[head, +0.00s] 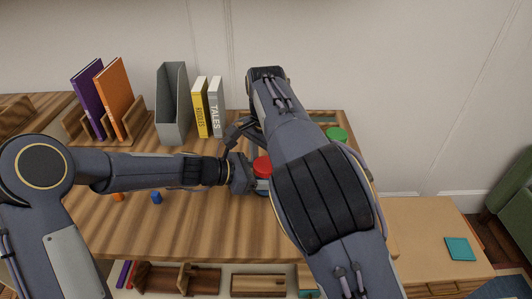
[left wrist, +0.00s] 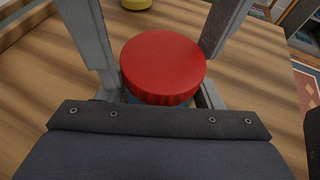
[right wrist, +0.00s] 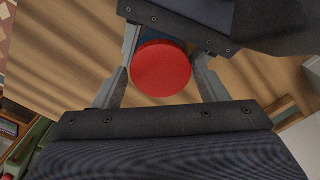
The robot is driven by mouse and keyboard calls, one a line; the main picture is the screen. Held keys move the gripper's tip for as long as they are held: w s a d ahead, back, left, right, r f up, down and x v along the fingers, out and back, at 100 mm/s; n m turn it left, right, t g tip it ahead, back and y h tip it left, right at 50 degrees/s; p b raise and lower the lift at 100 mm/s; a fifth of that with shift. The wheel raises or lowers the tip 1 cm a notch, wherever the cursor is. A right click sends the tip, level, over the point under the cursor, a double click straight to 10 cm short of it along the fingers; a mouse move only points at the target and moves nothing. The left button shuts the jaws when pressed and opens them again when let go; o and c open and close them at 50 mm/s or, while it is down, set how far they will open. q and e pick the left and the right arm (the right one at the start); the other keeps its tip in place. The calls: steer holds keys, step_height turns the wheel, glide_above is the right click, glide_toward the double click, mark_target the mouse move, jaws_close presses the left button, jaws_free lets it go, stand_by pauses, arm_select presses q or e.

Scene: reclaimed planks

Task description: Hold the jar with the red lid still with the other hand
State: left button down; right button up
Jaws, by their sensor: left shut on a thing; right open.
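The jar with the red lid (head: 262,165) stands on the plank table, and its lower part is mostly hidden in the head view. My left gripper (head: 252,178) reaches in from the left and is shut on the jar below the lid; the lid (left wrist: 163,65) sits between its fingers in the left wrist view. My right gripper is open. In the right wrist view its fingers (right wrist: 162,45) lie on either side of the red lid (right wrist: 161,69), with a gap at the right; contact cannot be told. In the head view my right forearm covers much of this area.
A green lid (head: 337,134) shows behind my right arm. A grey file holder (head: 172,105), yellow book (head: 200,107) and grey book (head: 216,108) stand at the back. A small blue thing (head: 156,197) and an orange one (head: 118,197) lie at the front left.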

steer(key=c, duration=0.8)
steer(key=n, duration=0.6)
steer(key=shift+n, duration=0.3)
steer(key=o, duration=1.1)
arm_select(q)
steer(key=shift+s+d, duration=0.1)
arm_select(e)
steer(key=shift+a, duration=0.1)
